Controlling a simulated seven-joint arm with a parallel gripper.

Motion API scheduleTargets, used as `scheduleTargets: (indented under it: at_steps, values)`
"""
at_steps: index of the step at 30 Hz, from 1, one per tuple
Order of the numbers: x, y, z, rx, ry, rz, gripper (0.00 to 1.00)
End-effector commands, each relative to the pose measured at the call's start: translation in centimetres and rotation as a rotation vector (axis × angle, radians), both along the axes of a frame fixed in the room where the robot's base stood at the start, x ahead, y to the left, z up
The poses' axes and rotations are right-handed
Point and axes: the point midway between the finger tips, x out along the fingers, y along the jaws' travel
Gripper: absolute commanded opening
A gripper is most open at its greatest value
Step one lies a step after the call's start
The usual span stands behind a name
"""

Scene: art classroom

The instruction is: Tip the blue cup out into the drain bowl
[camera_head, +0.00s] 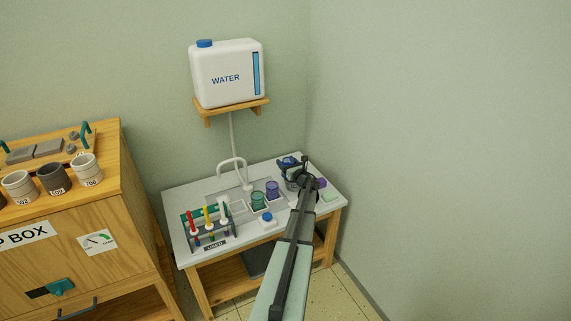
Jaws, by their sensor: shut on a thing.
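A dark blue object, apparently the blue cup (285,162), is at the far right end of the white-topped table. My gripper (293,166) is shut on it. The cup looks tilted, but it is small and partly covered by my gripper, so its exact angle and contents cannot be told. A dark round shape just below it, likely the drain bowl (291,184), is mostly hidden by my arm. I cannot tell whether the cup touches it.
A green cup (258,200) and a purple cup (272,189) stand left of my arm. A blue-topped white item (267,219) and a rack of brushes (207,226) are nearer the front. A purple block (320,183) lies right.

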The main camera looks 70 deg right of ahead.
Motion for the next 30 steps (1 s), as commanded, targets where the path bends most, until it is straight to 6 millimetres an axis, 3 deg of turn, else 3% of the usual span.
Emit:
scheduleTargets:
  at_steps: [10, 30]
  values:
    - [0.4, 0.5, 0.6, 0.244, -0.219, 0.001, 0.29]
    - [0.1, 0.1, -1.1, 0.768, -0.688, 0.000, 0.29]
